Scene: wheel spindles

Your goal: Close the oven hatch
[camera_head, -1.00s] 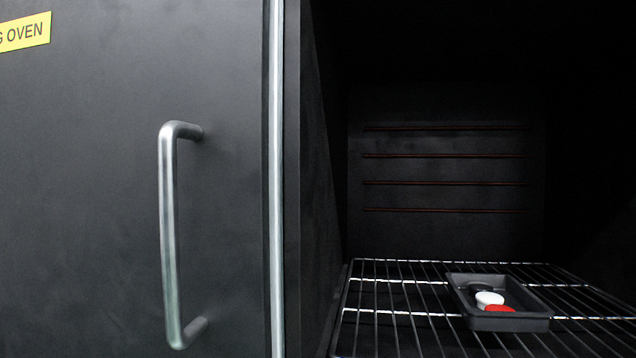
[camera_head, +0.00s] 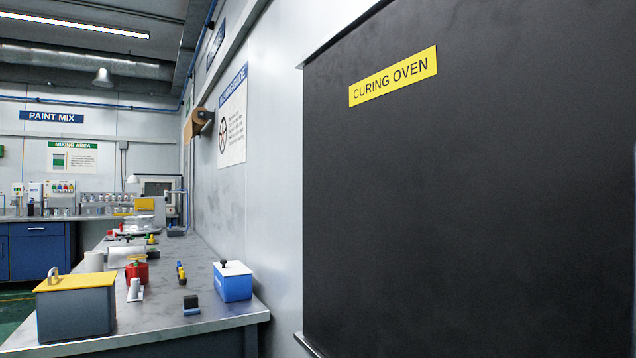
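The oven hatch (camera_head: 470,220) is a large dark grey panel filling the right of the view, with a yellow "CURING OVEN" label (camera_head: 393,77) near its top. Its left edge and part of its top and bottom edges show. Its handle, its right edge and the oven opening are outside the view. I cannot tell from this view alone how far the hatch stands open. Neither of my grippers is in view.
A grey workbench (camera_head: 215,262) runs along the wall left of the hatch. On it are a grey box with a yellow lid (camera_head: 75,305), a blue box with a white lid (camera_head: 232,281) and a red container (camera_head: 137,272). A blue cabinet (camera_head: 38,252) stands farther back.

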